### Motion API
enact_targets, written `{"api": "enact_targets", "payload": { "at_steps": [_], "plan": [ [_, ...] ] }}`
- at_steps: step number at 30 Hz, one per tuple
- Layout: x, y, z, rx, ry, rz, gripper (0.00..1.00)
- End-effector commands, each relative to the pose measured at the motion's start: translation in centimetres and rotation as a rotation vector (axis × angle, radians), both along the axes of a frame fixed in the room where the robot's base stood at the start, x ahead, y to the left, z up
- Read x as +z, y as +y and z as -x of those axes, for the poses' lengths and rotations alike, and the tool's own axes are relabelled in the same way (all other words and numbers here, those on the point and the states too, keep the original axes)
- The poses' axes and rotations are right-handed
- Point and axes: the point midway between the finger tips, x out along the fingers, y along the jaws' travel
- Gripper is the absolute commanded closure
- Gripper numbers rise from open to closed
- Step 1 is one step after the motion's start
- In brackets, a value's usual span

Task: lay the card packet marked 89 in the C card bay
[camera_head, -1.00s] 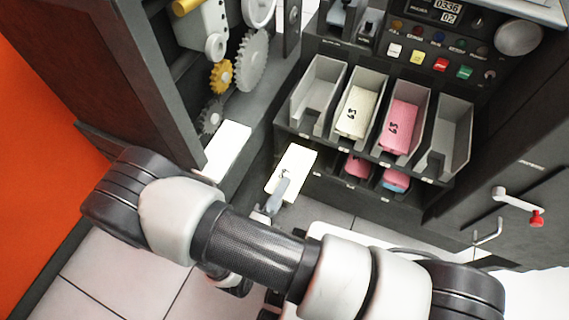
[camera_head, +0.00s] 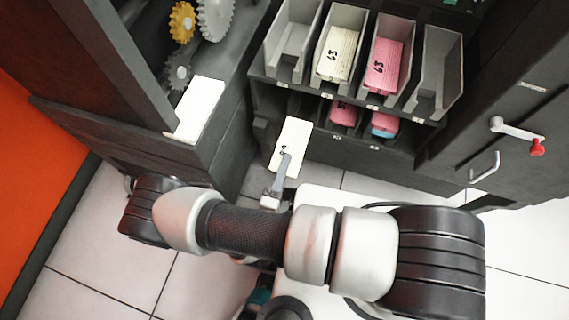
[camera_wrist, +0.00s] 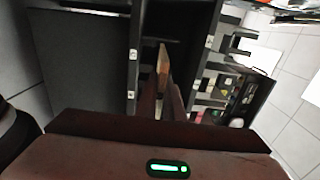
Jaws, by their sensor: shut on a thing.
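A white card packet (camera_head: 293,140) hangs in front of the rack in the head view, with a small dark mark I cannot read. My gripper (camera_head: 284,160) is shut on its lower part. In the wrist view my dark fingers (camera_wrist: 164,98) close on a thin tan edge (camera_wrist: 163,60), probably the packet seen edge-on. The packet is below and in front of the upper bays, apart from them. The upper row has an empty bay at the left (camera_head: 273,66), one with a cream packet, one with a pink packet, and an empty bay at the right (camera_head: 422,103). Bay letters are too small to read.
The cream packet (camera_head: 338,52) and pink packet (camera_head: 384,67) lie in the middle bays. Lower cubbies hold a pink packet (camera_head: 343,112) and a pink-and-blue stack (camera_head: 384,124). A white plate (camera_head: 200,108) lies on the left ledge. A red-knobbed crank (camera_head: 517,134) juts out at right.

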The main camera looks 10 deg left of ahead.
Motion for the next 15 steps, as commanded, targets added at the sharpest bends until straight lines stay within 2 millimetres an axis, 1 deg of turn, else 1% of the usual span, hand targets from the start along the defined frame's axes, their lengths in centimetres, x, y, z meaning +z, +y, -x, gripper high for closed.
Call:
{"api": "enact_targets", "payload": {
  "at_steps": [7,15],
  "plan": [
    [0.0,-0.1,-1.1,-0.001,-0.003,0.000,1.00],
    [0.1,-0.3,-3.2,-0.002,-0.002,-0.001,1.00]
  ]
}}
